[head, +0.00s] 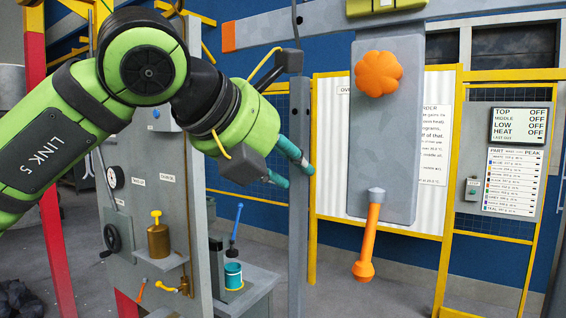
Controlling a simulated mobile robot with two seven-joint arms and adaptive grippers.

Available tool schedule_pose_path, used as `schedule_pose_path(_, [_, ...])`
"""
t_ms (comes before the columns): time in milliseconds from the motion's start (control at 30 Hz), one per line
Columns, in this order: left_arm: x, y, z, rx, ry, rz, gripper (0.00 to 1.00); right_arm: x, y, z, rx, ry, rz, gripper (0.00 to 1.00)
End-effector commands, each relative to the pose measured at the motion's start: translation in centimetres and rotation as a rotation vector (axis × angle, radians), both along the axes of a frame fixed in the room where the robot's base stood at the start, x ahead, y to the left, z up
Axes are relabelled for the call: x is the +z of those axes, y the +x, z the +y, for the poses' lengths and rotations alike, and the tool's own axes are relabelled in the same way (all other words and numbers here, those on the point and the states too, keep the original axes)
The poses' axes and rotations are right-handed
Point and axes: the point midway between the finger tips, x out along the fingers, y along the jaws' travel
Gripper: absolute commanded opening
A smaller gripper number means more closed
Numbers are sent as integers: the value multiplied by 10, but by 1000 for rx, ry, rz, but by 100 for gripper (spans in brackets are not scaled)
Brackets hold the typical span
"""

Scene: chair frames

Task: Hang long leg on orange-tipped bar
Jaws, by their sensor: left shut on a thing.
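The orange-tipped bar (265,30) runs level across the top of the view, grey with an orange left end. A long grey upright piece, which looks like the long leg (299,225), stands below and in front of it. A dark wire loop shows above its upper end, beside the bar; whether it rests on the bar I cannot tell. My left gripper (293,163), with teal fingertips, is shut on this leg at its upper part. The leg's lower end is beyond the bottom edge. My right gripper is not in view.
A grey hanging panel (385,150) with an orange knob and orange lever (368,240) stands right of the leg. A grey machine cabinet (160,190) with a brass canister (158,240) is at left. A teal cup (233,275) and a display board (505,165) also show.

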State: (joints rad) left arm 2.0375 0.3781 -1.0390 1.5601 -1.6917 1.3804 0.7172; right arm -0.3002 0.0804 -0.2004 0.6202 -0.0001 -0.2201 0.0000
Motion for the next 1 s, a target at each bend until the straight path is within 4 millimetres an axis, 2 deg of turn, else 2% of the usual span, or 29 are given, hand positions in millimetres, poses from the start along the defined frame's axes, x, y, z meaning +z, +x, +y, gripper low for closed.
schedule_pose_path(500, [1, 1, -1, 0, -3, -3, 0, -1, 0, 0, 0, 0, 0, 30])
schedule_pose_path(1000, [-22, 1, -1, 0, -3, -3, 0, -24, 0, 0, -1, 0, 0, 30])
